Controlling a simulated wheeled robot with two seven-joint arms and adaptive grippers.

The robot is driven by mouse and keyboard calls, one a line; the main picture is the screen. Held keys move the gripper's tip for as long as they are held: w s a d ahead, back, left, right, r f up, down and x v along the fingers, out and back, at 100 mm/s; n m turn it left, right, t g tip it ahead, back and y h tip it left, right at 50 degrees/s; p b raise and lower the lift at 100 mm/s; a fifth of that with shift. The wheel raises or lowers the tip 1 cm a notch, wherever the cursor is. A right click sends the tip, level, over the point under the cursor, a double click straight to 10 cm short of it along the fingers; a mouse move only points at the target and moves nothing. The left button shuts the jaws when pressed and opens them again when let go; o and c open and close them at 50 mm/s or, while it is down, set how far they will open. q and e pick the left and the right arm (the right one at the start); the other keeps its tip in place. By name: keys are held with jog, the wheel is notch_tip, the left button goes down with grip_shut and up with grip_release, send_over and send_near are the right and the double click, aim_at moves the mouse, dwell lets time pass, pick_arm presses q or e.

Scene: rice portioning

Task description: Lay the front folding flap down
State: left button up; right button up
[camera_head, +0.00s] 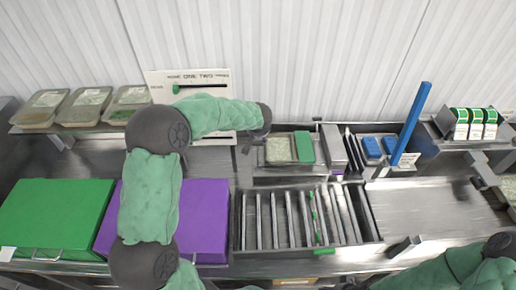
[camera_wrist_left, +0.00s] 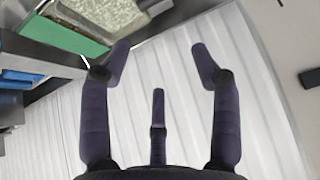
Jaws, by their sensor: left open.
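I cannot tell for sure which part is the front folding flap. A green flat panel (camera_head: 304,147) lies along the right side of a tray of pale grainy contents (camera_head: 278,150), behind the slatted rack; the panel also shows at the upper left of the left wrist view (camera_wrist_left: 62,36). My left gripper (camera_wrist_left: 160,60) is open and empty, its fingers spread before the ribbed wall, with the panel and tray off to the left there. In the head view my left arm reaches across to just left of the tray; its fingers are mostly hidden. My right gripper is out of view.
A slatted metal rack (camera_head: 240,226) stands in front of the tray. A green box (camera_head: 55,212) and a purple box (camera_head: 205,215) are at left. A blue upright bar (camera_head: 411,125) rises at right. Bare steel counter (camera_head: 430,205) lies right of the rack.

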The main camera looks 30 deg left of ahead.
pick_arm(q)
jog(key=b, duration=0.4)
send_near(258, 144)
jog(key=x, duration=0.4)
jog(key=shift+w+a+f, duration=0.1)
jog(key=shift+a+f, duration=0.15)
jog(key=b+x, duration=0.3)
jog(key=shift+w+f, duration=0.1)
jog(key=shift+w+a+f, duration=0.15)
jog(key=shift+w+f, duration=0.15)
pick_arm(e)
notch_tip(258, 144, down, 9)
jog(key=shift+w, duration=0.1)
pick_arm(q)
jog(key=shift+s, duration=0.1)
jog(key=c, duration=0.4)
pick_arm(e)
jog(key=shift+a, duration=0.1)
pick_arm(q)
jog(key=shift+o, duration=0.6)
